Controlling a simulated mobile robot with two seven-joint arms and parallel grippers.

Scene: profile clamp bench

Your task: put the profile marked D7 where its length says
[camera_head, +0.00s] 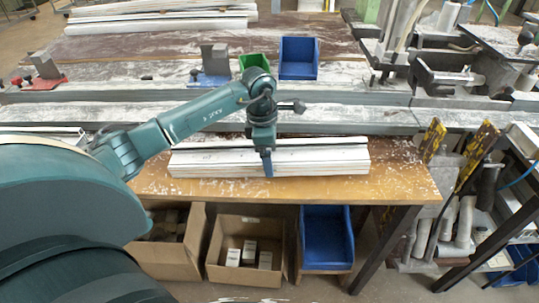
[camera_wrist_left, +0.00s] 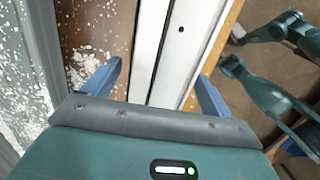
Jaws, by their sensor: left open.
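A stack of long white profiles (camera_head: 320,160) lies lengthwise on the wooden bench top. No D7 mark is readable on any of them. My left gripper (camera_head: 267,167) points down over the middle of this stack in the head view. In the left wrist view its two blue fingers (camera_wrist_left: 160,72) are open and stand apart, one on each side of white profiles (camera_wrist_left: 181,45). Nothing is visibly gripped. I cannot tell how far the fingertips reach down beside the profiles. My right gripper is not seen.
A green bin (camera_head: 254,63) and a blue bin (camera_head: 298,58) stand behind the grey rail (camera_head: 350,119). Below the bench are cardboard boxes (camera_head: 246,223) and another blue bin (camera_head: 327,238). Yellow-black striped posts (camera_head: 480,148) stand at right. White chips litter the bench.

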